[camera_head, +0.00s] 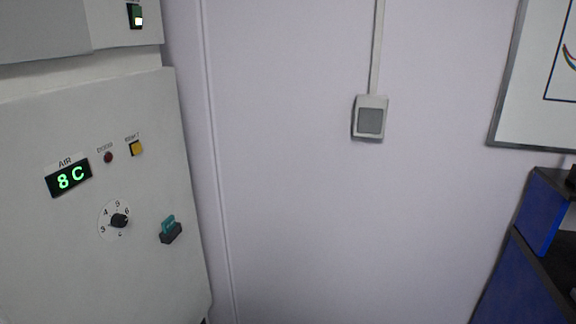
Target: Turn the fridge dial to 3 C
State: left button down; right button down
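The fridge dial (119,221) is a small black knob on a round white scale, low on the white front panel (60,270) at the left of the head view. Numbers ring the knob, with 3 at its lower left, 4 at the upper left and others above and to the right. The knob's exact pointer direction is too small to tell. Above it a display (69,178) marked AIR reads 8 C in green. Neither of my grippers is in view.
Right of the dial sits a teal and black switch (171,230). A dark red lamp (108,157) and a yellow button (136,148) are above. A grey wall switch (370,118) is on the bare wall. Blue furniture (540,215) stands at the right.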

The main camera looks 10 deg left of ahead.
aim_at(118, 221)
jog(key=u, duration=1.35)
